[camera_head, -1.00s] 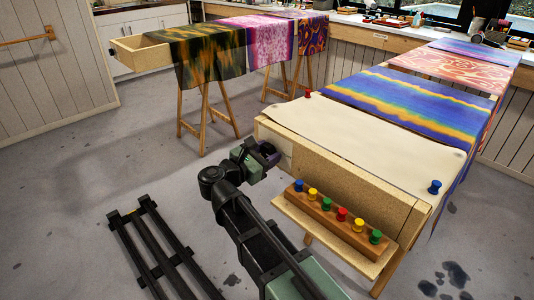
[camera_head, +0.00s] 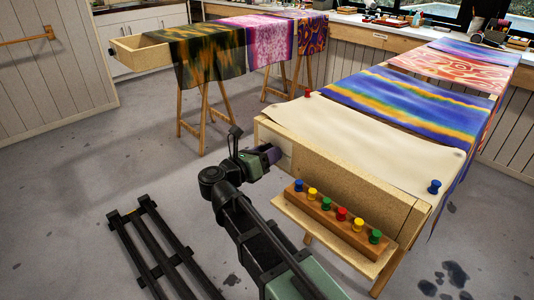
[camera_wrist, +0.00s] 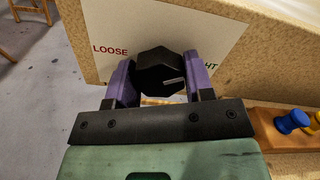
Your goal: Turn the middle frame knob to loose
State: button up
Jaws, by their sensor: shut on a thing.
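The black faceted frame knob (camera_wrist: 158,65) sits on a white label plate (camera_wrist: 108,22) on the frame's end board. The plate reads LOOSE on the left, and the right word is partly hidden, ending in HT. The knob's pale pointer mark (camera_wrist: 174,81) points right, toward the HT side. My gripper (camera_wrist: 160,80) is shut on the knob, with a purple finger on each side. In the head view my gripper (camera_head: 270,154) is at the near left end of the cream-covered frame (camera_head: 372,142), and the knob is hidden there.
A wooden block (camera_head: 327,222) with several coloured pushpins stands on a ledge below the frame's front board, right of my gripper. A blue pin (camera_head: 435,187) and a red pin (camera_head: 307,93) sit on the cream cloth. Another trestle frame (camera_head: 140,52) stands behind.

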jog(key=n, duration=0.7)
jog(key=shift+s+r, duration=0.1)
jog(key=n, duration=0.7)
jog(key=shift+r+n, duration=0.15)
jog(key=shift+n, duration=0.15)
jog(key=n, duration=0.3)
jog(key=shift+n, duration=0.3)
jog(key=n, duration=0.3)
jog(key=shift+r+n+p, duration=0.1)
jog(key=shift+n+p, duration=0.2)
jog(key=n, duration=0.3)
jog(key=shift+n, duration=2.2)
